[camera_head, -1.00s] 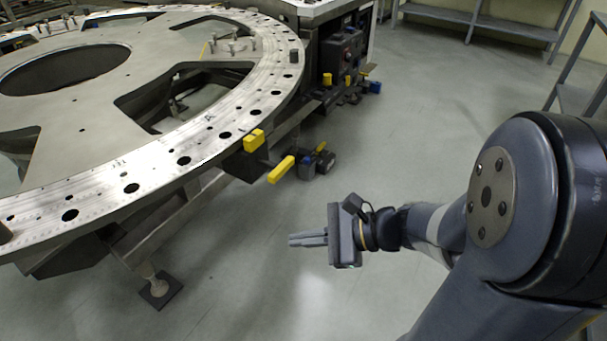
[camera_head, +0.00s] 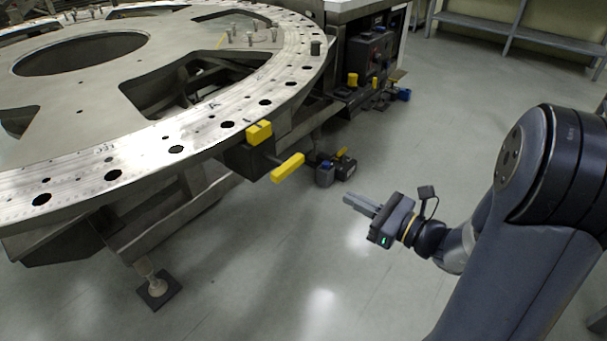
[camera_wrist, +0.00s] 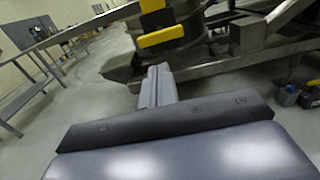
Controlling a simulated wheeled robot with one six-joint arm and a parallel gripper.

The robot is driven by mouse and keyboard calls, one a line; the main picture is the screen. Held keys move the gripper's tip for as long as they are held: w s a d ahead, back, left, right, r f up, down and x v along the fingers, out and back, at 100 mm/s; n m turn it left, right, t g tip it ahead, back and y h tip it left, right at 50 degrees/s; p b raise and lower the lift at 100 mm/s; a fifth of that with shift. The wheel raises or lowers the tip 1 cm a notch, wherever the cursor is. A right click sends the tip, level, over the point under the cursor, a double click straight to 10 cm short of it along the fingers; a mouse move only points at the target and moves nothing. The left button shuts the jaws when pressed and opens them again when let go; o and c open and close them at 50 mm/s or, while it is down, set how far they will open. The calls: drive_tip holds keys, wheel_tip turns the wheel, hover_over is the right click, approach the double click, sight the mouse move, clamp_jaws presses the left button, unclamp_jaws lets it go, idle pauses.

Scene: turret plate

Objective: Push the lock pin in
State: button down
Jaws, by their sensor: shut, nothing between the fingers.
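The turret plate (camera_head: 150,150) is a large round metal ring with holes along its rim. A dark block under the rim carries a yellow block (camera_head: 259,132) and a yellow handle (camera_head: 288,167) on a short rod that sticks outward; I take this to be the lock pin. In the wrist view the yellow handle (camera_wrist: 161,37) lies ahead, beyond the fingertips. My gripper (camera_head: 346,198) is shut and empty, to the right of and below the handle in the head view, apart from it. In the wrist view its closed fingers (camera_wrist: 157,72) point toward the handle.
Dark boxes with a yellow top (camera_head: 335,168) stand on the floor behind the handle. A control panel with switches (camera_head: 375,50) is at the back. A shelf (camera_head: 500,28) runs along the far wall. A support foot (camera_head: 158,290) stands below the plate.

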sight(292, 168)
drive_tip(key=shift+w+a, duration=0.1)
drive_tip(key=shift+a, duration=0.05)
drive_tip(key=b+x, duration=0.2)
drive_tip(key=x, duration=1.1)
drive_tip(key=shift+w+a, duration=0.2)
drive_tip(key=shift+a, duration=0.05)
drive_tip(key=x, duration=0.3)
drive_tip(key=shift+w+a+b, duration=0.2)
drive_tip(key=shift+a+b, duration=0.15)
drive_tip(key=shift+b, duration=0.05)
drive_tip(key=shift+d+r, duration=0.1)
drive_tip(key=shift+r, duration=0.05)
